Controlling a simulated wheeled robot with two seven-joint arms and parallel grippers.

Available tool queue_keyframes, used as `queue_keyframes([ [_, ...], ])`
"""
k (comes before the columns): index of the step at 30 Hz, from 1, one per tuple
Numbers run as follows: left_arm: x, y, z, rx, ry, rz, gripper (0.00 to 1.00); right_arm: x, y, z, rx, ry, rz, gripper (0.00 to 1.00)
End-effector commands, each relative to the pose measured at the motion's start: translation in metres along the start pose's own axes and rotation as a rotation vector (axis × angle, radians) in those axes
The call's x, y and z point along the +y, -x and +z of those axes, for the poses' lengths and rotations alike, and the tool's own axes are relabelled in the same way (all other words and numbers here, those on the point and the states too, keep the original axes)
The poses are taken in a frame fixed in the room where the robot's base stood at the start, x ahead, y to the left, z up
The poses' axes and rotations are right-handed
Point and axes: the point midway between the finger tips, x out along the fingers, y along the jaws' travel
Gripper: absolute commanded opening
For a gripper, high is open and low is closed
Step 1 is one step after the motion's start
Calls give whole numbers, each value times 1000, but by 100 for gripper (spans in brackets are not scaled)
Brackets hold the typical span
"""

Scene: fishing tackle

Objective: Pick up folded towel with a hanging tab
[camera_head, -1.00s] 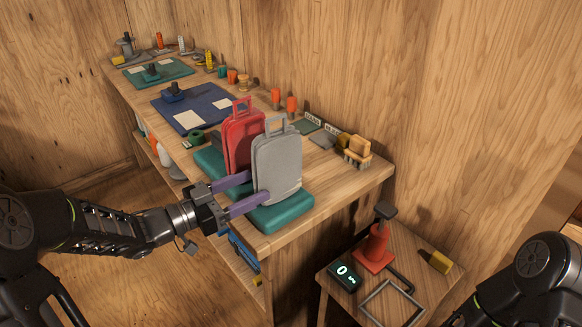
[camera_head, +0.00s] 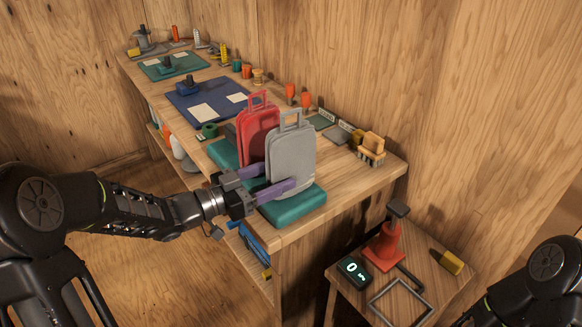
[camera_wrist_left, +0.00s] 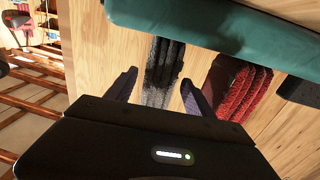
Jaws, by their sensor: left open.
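A grey folded towel (camera_head: 291,155) with a hanging tab (camera_head: 290,117) at its top stands upright on a green base (camera_head: 300,209) near the bench's front end. A similar red towel (camera_head: 257,128) stands just behind it to the left. My left gripper (camera_head: 271,178) is open, level with the grey towel's lower part. In the left wrist view, the grey towel (camera_wrist_left: 163,70) shows between the two spread fingers (camera_wrist_left: 158,92), with gaps at both sides. The red towel (camera_wrist_left: 238,90) is outside the right finger there. My right gripper is out of view; only its arm shows.
A blue mat (camera_head: 205,101) with white cards lies farther along the wooden bench (camera_head: 345,182). A wooden brush (camera_head: 371,149) sits at its right corner.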

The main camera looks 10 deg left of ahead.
Motion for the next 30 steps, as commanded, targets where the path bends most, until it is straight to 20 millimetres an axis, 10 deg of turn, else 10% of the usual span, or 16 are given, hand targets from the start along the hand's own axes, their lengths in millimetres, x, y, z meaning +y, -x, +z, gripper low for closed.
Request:
queue_keyframes([
  [9, 3, -42, -1, 0, -1, 4, 62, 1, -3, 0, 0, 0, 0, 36],
  [30, 2, -44, -1, 0, 0, 1, 56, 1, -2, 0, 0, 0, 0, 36],
])
